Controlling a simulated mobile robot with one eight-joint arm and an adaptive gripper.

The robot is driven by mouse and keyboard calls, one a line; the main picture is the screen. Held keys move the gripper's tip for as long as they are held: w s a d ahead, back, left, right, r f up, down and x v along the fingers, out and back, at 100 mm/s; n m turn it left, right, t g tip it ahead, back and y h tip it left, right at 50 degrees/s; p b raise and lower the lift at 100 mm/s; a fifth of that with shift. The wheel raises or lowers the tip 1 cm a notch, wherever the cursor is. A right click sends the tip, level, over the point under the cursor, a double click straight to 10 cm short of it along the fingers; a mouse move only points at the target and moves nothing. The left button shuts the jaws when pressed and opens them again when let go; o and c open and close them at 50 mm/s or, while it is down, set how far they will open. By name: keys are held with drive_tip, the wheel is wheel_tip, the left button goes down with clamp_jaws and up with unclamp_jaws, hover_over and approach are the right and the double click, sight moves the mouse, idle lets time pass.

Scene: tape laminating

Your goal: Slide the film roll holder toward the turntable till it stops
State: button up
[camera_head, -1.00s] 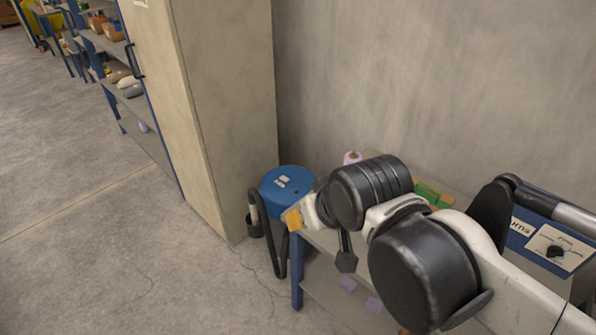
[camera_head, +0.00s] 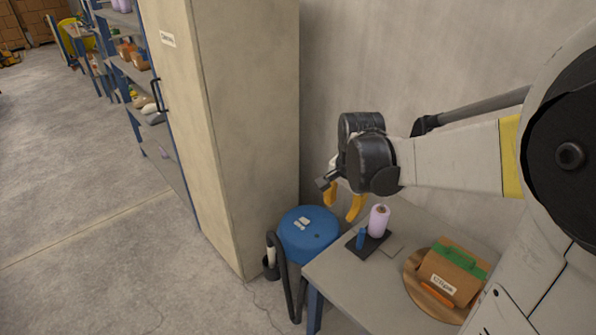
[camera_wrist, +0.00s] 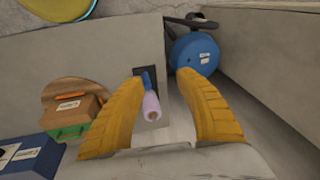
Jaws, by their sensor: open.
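The film roll holder is a dark base plate (camera_head: 376,243) with a blue upright part (camera_head: 361,238) and a pale purple film roll (camera_head: 379,221). It stands on the table near its back left corner, left of the turntable (camera_head: 415,276). The turntable is a round wooden disc bearing a cardboard box (camera_head: 452,272) with green tape. My gripper (camera_head: 343,202) has yellow fingers and is open and empty, above and left of the holder. In the wrist view the blue part (camera_wrist: 146,82) and film roll (camera_wrist: 151,106) appear between the open fingers (camera_wrist: 163,80), seen from above.
A blue drum (camera_head: 309,235) with a black hose stands beyond the table's left edge. A tall cabinet (camera_head: 235,120) and a wall bound the back. The grey table (camera_head: 360,290) is bare in front of the holder. A blue box (camera_wrist: 28,158) shows in the wrist view.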

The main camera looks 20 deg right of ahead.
sight(361, 240)
drive_tip(key=d+f+m, duration=0.2)
drive_tip(key=d+f, duration=0.1)
drive_tip(key=w+d+f+m+g+p, duration=0.1)
drive_tip(key=d+f+m, duration=0.2)
drive_tip(key=d, duration=0.1)
drive_tip(key=w+d+f+m+g+p, duration=0.1)
drive_tip(key=d+f+m, duration=0.1)
drive_tip(key=d+f, duration=0.1)
drive_tip(key=shift+w+d+f+y, duration=0.15)
drive_tip(key=shift+w+f+y, duration=0.1)
drive_tip(key=shift+y, duration=0.15)
drive_tip(key=shift+d+f+m, duration=0.1)
drive_tip(key=shift+f+m, duration=0.2)
drive_tip(key=shift+f, duration=0.05)
wheel_tip(361, 240, down, 10)
drive_tip(key=b, duration=0.4)
drive_tip(key=shift+s+f, duration=0.1)
drive_tip(key=shift+f, duration=0.15)
clamp_jaws()
